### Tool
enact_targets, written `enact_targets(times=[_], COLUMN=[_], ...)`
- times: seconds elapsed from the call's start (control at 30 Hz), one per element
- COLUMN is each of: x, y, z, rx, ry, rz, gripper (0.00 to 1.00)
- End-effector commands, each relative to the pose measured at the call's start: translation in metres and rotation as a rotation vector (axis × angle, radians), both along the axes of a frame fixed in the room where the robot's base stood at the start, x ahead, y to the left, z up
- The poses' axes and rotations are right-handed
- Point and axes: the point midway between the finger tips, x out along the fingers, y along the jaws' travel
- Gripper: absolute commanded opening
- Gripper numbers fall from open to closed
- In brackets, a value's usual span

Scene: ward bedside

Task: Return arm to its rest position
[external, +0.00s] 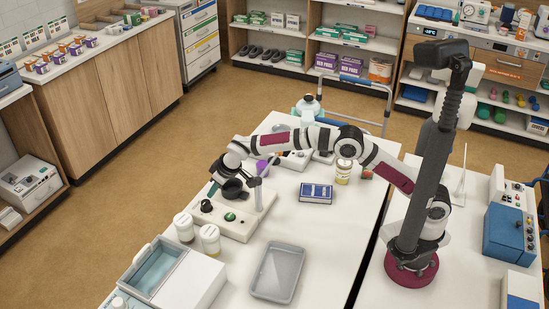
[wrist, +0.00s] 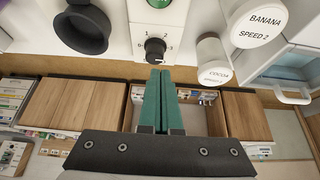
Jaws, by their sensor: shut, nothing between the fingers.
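My arm reaches from its dark red base (external: 412,272) at the right across the white table. My gripper (wrist: 159,74) shows in the wrist view with its two green fingers together and nothing between them. In the external view its end hangs over a white appliance (external: 238,228) at the table's left, and its fingertips are hard to make out. The appliance has a black knob (wrist: 155,48) and a green button (wrist: 158,3). The fingertips appear just below the knob in the wrist view; I cannot tell if they touch it. A black cup-like part (wrist: 82,28) is beside it.
Two white jars, labelled COCOA (wrist: 214,62) and BANANA (wrist: 255,24), stand near the appliance. A grey tray (external: 277,272), a clear-lidded bin (external: 158,266), a blue box (external: 316,193) and a labelled jar (external: 343,172) are on the table. The table's middle is partly clear.

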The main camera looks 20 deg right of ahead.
Motion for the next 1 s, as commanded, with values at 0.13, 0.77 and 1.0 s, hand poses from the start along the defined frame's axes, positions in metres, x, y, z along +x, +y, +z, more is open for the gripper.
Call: enact_targets(times=[0.13, 0.77, 1.0], x=[0.021, -0.201, -0.226], y=[-0.043, -0.492, -0.495], z=[0.02, 0.065, 0.054], rx=[-0.012, 0.027, 0.042], ry=[0.031, 0.606, 0.647], rz=[-0.083, -1.146, -1.198], gripper=[0.0, 0.0, 0.0])
